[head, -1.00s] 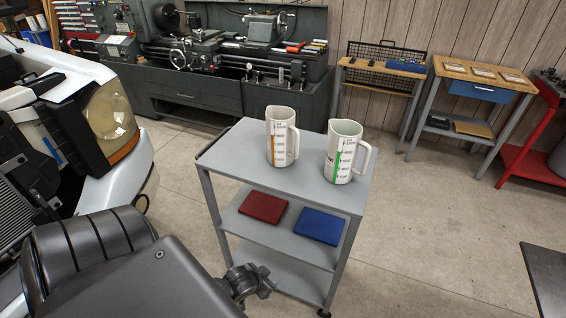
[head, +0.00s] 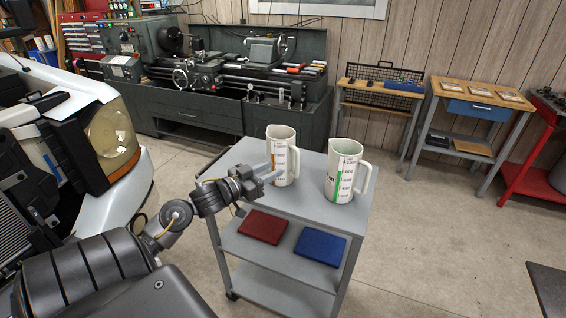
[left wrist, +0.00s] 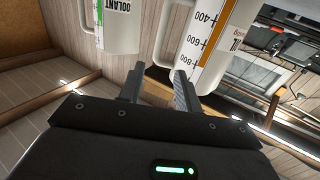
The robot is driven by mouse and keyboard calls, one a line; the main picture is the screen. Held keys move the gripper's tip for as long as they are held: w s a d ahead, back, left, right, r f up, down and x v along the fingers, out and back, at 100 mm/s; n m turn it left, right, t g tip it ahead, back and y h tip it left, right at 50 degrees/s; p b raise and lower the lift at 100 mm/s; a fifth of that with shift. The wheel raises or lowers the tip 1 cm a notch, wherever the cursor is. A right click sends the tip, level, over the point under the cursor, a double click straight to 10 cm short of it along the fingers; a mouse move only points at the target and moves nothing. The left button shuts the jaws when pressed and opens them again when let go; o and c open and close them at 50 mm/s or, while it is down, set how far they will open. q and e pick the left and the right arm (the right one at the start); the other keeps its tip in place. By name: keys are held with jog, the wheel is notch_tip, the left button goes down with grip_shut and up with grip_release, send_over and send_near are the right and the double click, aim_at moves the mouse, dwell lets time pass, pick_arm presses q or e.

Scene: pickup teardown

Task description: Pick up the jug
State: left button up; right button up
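Two white jugs with measuring scales stand upright on the top shelf of a grey cart. The jug with the orange stripe (head: 284,157) is on the left, and the jug with the green stripe (head: 342,172) is on the right. My left gripper (head: 272,173) is open and empty beside the orange-striped jug, its fingers pointing toward it. In the left wrist view the open fingers (left wrist: 158,84) are apart, one overlapping the orange-striped jug (left wrist: 213,42); I cannot tell whether they touch. The green-striped jug (left wrist: 120,28) shows at upper left there. My right gripper is not in view.
The grey cart (head: 312,209) carries a red box (head: 262,227) and a blue box (head: 319,247) on its middle shelf. A white vehicle (head: 95,195) stands at left. A lathe (head: 220,75) and workbenches line the back wall. Open floor lies right of the cart.

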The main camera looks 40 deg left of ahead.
aim_at(298, 155)
pick_arm(q)
jog(key=w+p, duration=0.1)
jog(key=w, duration=0.2)
jog(key=w+d+p, duration=0.1)
jog(key=w, duration=0.3)
jog(key=w+d+p, duration=0.1)
jog(key=w, duration=0.2)
jog(key=shift+w+r, duration=0.15)
jog(key=shift+w, duration=0.25)
jog(key=shift+s, duration=0.1)
jog(key=shift+c, duration=0.5)
grip_shut()
dwell(0.5)
jog(key=shift+a+r, duration=0.1)
